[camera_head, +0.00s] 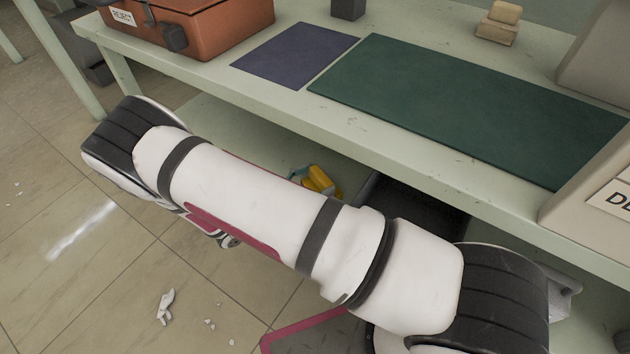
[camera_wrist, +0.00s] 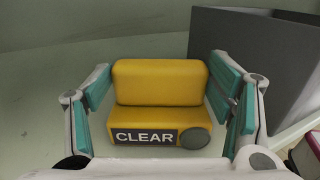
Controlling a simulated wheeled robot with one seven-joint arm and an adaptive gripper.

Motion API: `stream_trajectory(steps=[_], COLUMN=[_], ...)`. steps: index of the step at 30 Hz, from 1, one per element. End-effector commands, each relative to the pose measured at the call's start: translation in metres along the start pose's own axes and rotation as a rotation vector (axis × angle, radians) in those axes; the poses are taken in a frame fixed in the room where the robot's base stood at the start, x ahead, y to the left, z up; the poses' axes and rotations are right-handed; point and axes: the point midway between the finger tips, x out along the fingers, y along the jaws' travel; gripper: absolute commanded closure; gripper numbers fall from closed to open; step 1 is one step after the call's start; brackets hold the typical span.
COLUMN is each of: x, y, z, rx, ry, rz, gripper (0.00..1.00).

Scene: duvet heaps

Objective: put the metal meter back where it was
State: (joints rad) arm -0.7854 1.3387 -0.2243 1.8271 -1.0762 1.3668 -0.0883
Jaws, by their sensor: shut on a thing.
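A yellow stepped device (camera_wrist: 160,100) with a CLEAR label and a grey round disc fills the middle of the wrist view. It is the only thing here that could be the metal meter. My gripper (camera_wrist: 165,108) is shut on it, with a teal-padded finger on each side. In the head view the yellow device (camera_head: 321,181) shows small beyond my arm, below the tabletop and over the pale lower shelf. My arm hides part of it. I cannot tell whether it touches the shelf.
A dark grey bin (camera_wrist: 262,62) stands close on the right in the wrist view. The green bench (camera_head: 275,115) overhangs the device. On the bench are an orange case (camera_head: 215,28), a bare blue mat (camera_head: 295,53) and a bare green mat (camera_head: 460,105). White shards (camera_head: 166,305) lie on the floor.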

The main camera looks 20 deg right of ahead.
Motion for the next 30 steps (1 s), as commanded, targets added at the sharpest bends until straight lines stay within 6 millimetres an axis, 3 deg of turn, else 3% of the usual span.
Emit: stream_trajectory(steps=[1, 2, 4, 5, 18, 23, 30], x=[0.0, 0.0, 0.0, 0.0, 0.0, -0.025, -0.076], y=[0.0, 0.0, 0.0, 0.0, 0.0, 0.0, 0.0], z=[-0.002, -0.003, -0.002, -0.002, 0.003, 0.002, 0.002], rx=[0.0, -0.001, -0.001, -0.001, 0.0, -0.001, 0.0], ry=[-0.001, 0.0, 0.0, 0.0, 0.0, 0.001, 0.002], rz=[0.0, 0.0, 0.0, 0.0, 0.0, 0.004, 0.004], gripper=[0.6, 0.23, 0.07, 0.05, 0.05, 0.05, 0.05])
